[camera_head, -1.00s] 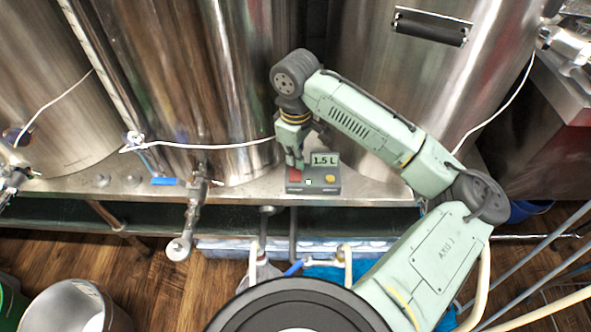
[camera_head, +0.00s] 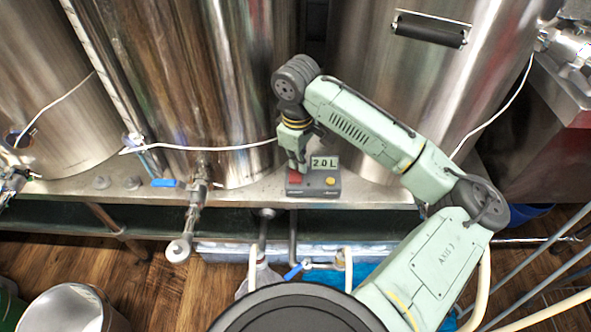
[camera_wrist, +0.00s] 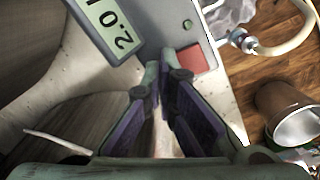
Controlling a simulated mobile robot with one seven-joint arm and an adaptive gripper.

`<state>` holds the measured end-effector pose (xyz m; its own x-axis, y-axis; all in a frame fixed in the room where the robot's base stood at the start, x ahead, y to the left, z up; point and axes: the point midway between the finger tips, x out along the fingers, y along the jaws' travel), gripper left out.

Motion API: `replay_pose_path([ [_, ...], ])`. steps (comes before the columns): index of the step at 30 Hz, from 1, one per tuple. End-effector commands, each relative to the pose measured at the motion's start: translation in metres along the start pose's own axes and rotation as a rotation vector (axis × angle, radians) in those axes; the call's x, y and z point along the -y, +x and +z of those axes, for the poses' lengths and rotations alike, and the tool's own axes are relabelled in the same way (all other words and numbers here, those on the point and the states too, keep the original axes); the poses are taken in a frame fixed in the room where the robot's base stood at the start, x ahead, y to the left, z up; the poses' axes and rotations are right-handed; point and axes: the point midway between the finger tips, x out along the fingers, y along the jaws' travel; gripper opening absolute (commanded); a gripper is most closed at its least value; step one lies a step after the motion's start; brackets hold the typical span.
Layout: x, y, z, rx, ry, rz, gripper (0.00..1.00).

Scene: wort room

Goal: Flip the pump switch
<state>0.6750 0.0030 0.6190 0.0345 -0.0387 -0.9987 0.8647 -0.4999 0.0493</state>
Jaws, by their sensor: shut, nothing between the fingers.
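The pump control box (camera_head: 314,187) is a small dark grey box on the metal ledge in front of the tanks. In the wrist view the red switch (camera_wrist: 192,59), a small green light (camera_wrist: 187,23) and the display (camera_wrist: 110,28) show. My gripper (camera_head: 301,167) is shut and empty, its tips just above and behind the box, close to the red switch. I cannot tell whether they touch it.
Large steel tanks (camera_head: 200,80) stand close behind the box. A white cable (camera_head: 230,147) runs across the tank. A metal bucket (camera_head: 65,310) stands on the wooden floor.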

Motion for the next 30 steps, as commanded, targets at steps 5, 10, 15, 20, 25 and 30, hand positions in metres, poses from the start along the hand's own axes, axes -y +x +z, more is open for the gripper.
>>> replay_pose_path([
  [5,0.011,-0.001,-0.005,-0.017,-0.003,-0.043,0.00],
  [10,0.011,-0.018,-0.006,-0.018,-0.005,-0.043,0.00],
  [15,0.010,-0.034,-0.006,-0.018,-0.005,-0.043,0.00],
  [20,0.010,-0.037,-0.005,-0.018,-0.004,-0.042,0.00],
  [25,0.009,-0.039,-0.005,-0.018,-0.003,-0.039,0.00],
  [30,0.008,-0.040,-0.004,-0.017,-0.003,-0.038,0.00],
])
